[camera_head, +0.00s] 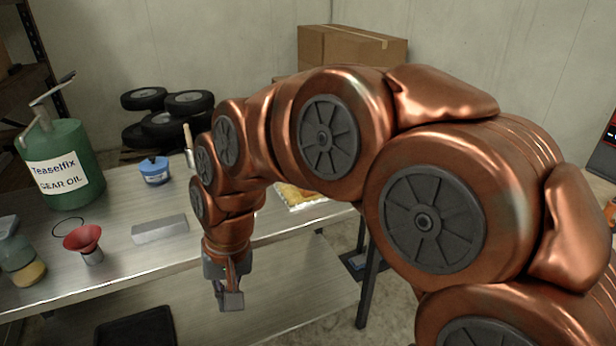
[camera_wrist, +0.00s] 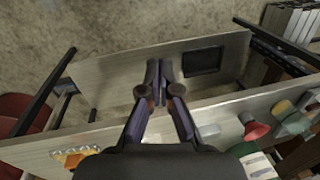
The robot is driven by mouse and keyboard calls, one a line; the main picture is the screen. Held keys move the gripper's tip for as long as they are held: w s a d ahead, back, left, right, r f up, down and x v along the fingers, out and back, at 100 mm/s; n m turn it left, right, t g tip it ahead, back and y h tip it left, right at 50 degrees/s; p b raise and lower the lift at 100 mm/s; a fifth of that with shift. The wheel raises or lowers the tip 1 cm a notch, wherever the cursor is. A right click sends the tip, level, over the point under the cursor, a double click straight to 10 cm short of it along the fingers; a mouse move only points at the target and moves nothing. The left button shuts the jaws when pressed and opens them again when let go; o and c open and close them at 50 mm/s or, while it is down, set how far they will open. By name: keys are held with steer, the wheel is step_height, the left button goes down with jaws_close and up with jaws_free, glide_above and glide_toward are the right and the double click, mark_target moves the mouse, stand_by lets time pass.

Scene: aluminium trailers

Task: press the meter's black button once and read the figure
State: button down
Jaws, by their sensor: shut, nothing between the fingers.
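I cannot make out the meter or its black button in either view. My gripper (camera_head: 230,298) hangs with its fingers down at the front edge of the metal bench (camera_head: 150,265). It is shut and empty. In the wrist view its two fingers (camera_wrist: 158,68) lie together over the lower shelf (camera_wrist: 125,68), and my gripper's body hides part of the bench top.
On the bench stand a green gear oil can (camera_head: 65,165), a blue tub (camera_head: 155,171), a grey block (camera_head: 160,229) and a red funnel (camera_head: 83,238). A black tray (camera_wrist: 203,61) lies on the lower shelf. Tyres (camera_head: 188,104) and cartons (camera_head: 365,50) stand behind.

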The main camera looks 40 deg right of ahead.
steer(key=w+d+r+m+t+y+p, duration=0.1)
steer(key=w+d+r+m+t, duration=0.2)
steer(key=w+d+m, duration=0.6)
steer(key=w+d+r+m+t+p, duration=0.1)
steer(key=w+d+r+m+t, duration=0.2)
steer(key=w+d, duration=0.7)
steer(key=w+d+f+m+t+h, duration=0.1)
steer(key=d+m, duration=0.5)
steer(key=d, duration=0.6)
steer(key=w+d+m+t+h+p, duration=0.1)
steer(key=w+d+m, duration=0.3)
steer(key=d, duration=0.9)
steer(key=shift+w+f+m+t+h, duration=0.15)
steer(key=shift+f+m+t+h, duration=0.2)
steer(key=shift+m+h, duration=0.55)
steer(key=shift+d, duration=0.1)
steer(key=shift+f, duration=0.1)
steer(key=shift+f+b, duration=1.65)
steer(key=shift+f, duration=2.65)
steer(key=shift+f, duration=0.1)
